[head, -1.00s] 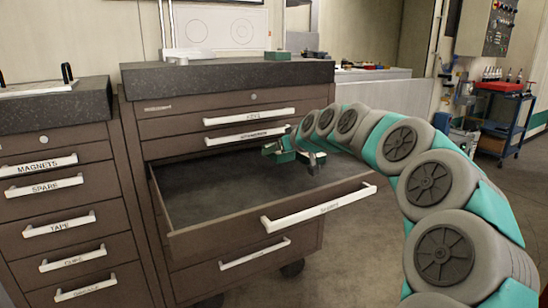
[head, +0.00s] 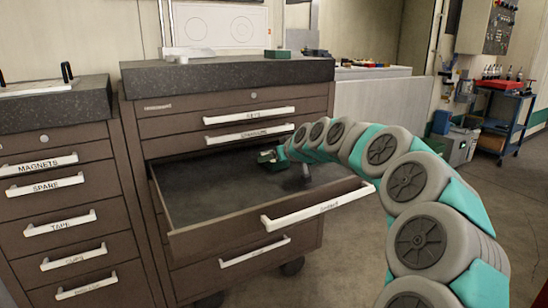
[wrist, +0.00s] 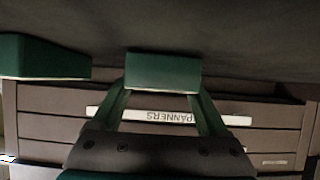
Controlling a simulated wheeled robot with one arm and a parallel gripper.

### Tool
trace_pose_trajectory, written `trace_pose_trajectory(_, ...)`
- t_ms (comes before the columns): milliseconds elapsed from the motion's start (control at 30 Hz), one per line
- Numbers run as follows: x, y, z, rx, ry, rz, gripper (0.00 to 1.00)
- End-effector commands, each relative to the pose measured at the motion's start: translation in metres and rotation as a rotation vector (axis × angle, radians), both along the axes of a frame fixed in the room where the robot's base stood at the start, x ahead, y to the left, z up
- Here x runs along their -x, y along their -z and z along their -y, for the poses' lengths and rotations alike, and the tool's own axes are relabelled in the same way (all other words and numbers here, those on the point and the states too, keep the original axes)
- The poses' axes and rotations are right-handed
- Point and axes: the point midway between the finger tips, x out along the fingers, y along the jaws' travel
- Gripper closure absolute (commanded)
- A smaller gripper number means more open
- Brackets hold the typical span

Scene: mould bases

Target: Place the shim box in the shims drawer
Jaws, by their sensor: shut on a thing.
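My gripper (wrist: 162,92) is shut on a small dark green box, the shim box (wrist: 163,70), which shows between the fingertips in the wrist view. In the head view my gripper (head: 272,157) is over the rear right part of the wide open drawer (head: 215,195). The box is small and dark there, and I cannot tell whether it touches the drawer floor. The open drawer has a white handle (head: 318,205) with a label too blurred to read for certain.
Another green block (wrist: 42,57) is left of the held box in the wrist view. Above the open drawer are shut drawers, one labelled spanners (wrist: 170,116). A green box (head: 277,55) stands on the cabinet's dark top. The open drawer's left and front areas are clear.

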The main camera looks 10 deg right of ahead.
Motion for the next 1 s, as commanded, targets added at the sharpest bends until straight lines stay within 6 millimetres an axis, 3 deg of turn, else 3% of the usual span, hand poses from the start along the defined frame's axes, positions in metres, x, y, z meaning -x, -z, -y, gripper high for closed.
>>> trace_pose_trajectory(100,0.0,0.004,0.0,0.0,0.0,0.001,0.93)
trace_pose_trajectory(133,0.0,0.004,0.0,0.0,0.0,0.001,0.22)
trace_pose_trajectory(300,0.0,0.003,0.0,0.0,0.0,0.0,0.03)
trace_pose_trajectory(667,0.0,-0.003,0.0,0.0,0.0,0.0,0.0)
trace_pose_trajectory(1000,0.043,-0.026,0.015,-0.001,0.001,0.003,0.0)
